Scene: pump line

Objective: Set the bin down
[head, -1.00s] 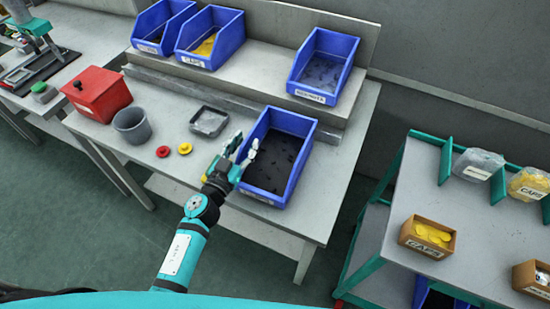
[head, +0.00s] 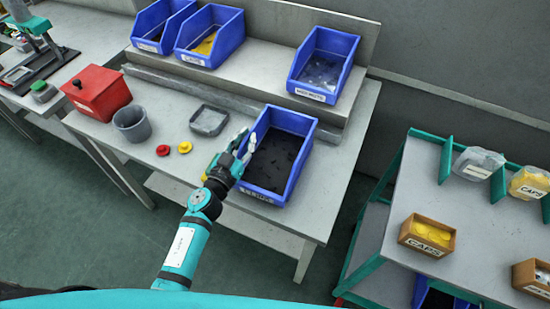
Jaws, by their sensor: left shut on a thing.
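A blue bin (head: 300,172) with dark small parts inside is on the right part of the grey workbench (head: 225,150), in front of the raised shelf. It looks upright; I cannot tell whether its base touches the bench top. My left gripper (head: 240,150) is at the bin's left wall, shut on that wall, with its fingers over the rim. The label on the bin's front is partly legible at most. My right gripper is not in view.
Blue bins (head: 323,65) stand on the raised shelf (head: 265,75) behind. A small grey tray (head: 209,120), red and yellow caps (head: 184,147), a grey cup (head: 131,125) and a red box (head: 98,92) lie to the left. A cart (head: 460,215) stands at right.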

